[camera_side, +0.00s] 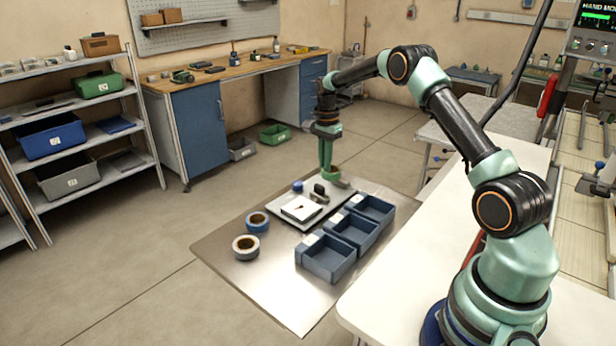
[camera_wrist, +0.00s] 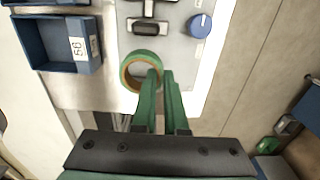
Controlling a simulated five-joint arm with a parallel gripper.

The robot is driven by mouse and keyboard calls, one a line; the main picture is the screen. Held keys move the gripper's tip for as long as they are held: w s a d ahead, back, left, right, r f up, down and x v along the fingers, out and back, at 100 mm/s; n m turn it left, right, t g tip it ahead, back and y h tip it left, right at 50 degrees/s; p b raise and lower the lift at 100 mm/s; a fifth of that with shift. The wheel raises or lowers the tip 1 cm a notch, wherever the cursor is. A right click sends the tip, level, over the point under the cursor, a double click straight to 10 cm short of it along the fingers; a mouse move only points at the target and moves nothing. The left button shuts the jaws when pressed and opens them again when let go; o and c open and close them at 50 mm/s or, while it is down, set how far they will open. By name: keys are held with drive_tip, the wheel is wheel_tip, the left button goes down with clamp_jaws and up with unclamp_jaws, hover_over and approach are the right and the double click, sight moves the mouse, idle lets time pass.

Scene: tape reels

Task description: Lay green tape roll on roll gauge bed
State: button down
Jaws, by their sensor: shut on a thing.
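The green tape roll (camera_side: 334,176) is at the far end of a grey gauge plate. The wrist view shows it as a green ring with a tan core (camera_wrist: 128,72). My gripper (camera_side: 326,168) points down and is shut on the roll's near wall, with the fingers (camera_wrist: 162,76) close together there. The plate (camera_wrist: 181,55) carries a dark block (camera_side: 319,192), a blue knob (camera_wrist: 200,25) and a white square pad (camera_side: 301,208). I cannot tell which part is the bed, nor whether the roll touches the plate.
Three blue bins (camera_side: 329,259) stand in a row on the metal sheet (camera_side: 225,243). The sheet's front left is bare. A white table (camera_side: 397,282) is at right.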

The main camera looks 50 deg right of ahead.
sight(325, 178)
drive_tip(key=shift+f, duration=2.6)
drive_tip(key=shift+f, duration=0.1)
drive_tip(key=c, duration=1)
unclamp_jaws()
drive_tip(key=shift+o, duration=0.2)
